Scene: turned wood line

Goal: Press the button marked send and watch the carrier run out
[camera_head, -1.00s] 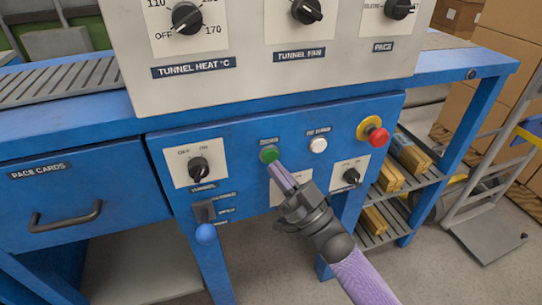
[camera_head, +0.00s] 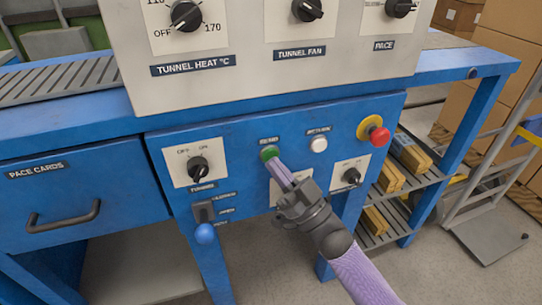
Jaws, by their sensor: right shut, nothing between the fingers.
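The green button (camera_head: 268,152) sits on the blue front panel, under a small label that seems to read SEND. My right gripper (camera_head: 272,163) is shut and empty. Its fingertips are at the lower edge of the green button and cover part of it. I cannot tell whether they touch it or whether the button is pushed in. My left gripper is out of view. No carrier can be made out in this view.
A white button (camera_head: 318,145) and a red mushroom button (camera_head: 380,136) on a yellow base lie to the right. Rotary switches (camera_head: 198,168) (camera_head: 352,176) and a blue-knobbed lever (camera_head: 205,233) are close by. The grey control box (camera_head: 230,95) overhangs above.

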